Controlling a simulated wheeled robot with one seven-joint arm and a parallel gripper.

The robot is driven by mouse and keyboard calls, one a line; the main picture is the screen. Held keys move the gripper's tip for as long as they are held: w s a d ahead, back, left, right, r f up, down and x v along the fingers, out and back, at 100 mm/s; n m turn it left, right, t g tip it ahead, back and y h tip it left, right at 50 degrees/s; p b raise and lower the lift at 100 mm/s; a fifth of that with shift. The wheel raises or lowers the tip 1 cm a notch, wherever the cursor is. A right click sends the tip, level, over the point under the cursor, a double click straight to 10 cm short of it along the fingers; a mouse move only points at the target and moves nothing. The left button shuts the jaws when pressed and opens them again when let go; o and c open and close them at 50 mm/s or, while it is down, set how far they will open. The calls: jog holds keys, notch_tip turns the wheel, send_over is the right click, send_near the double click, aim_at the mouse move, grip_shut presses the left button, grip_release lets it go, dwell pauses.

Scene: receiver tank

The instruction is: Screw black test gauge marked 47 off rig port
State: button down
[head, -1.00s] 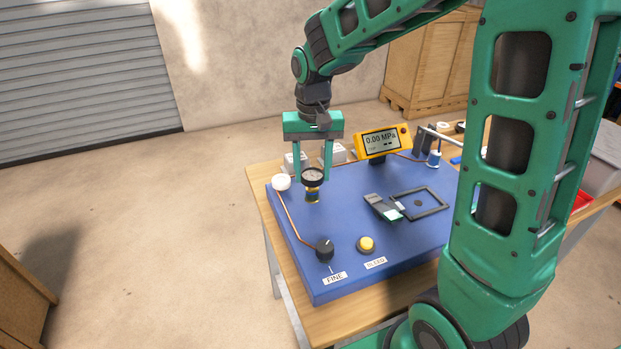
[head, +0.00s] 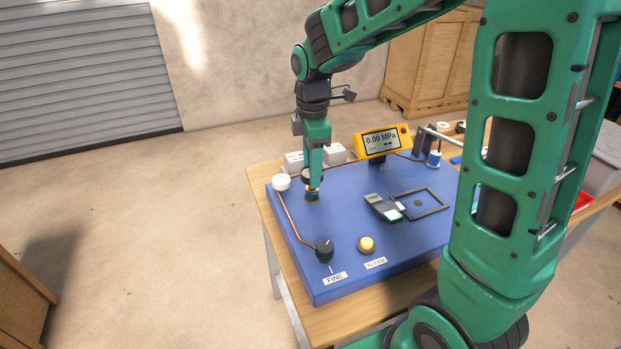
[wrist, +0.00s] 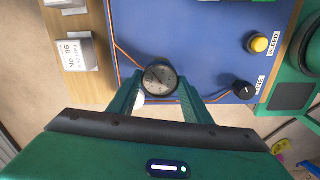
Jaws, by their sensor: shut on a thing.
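The black test gauge (wrist: 160,79) shows its round dial face-up in the wrist view, between my two fingers. Its number cannot be read. In the head view only part of the gauge (head: 310,182) shows beside my finger. The brass rig port (head: 312,196) is directly below it on the blue rig board. My gripper (head: 312,178) points down and is shut on the gauge; it also shows in the wrist view (wrist: 160,90). The gauge appears upright over the port. I cannot tell whether its thread is still engaged.
A white knob (head: 281,182) stands close left of the port, with a copper pipe running to the black FINE knob (head: 325,250). A yellow bleed button (head: 366,244), an open grey frame (head: 420,204) and a yellow display (head: 382,142) reading 0.00 MPa are on the board. White blocks (head: 334,154) stand behind.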

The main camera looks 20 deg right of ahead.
jog(key=shift+r, duration=0.15)
jog(key=shift+s+r, duration=0.1)
jog(key=shift+r, duration=2.65)
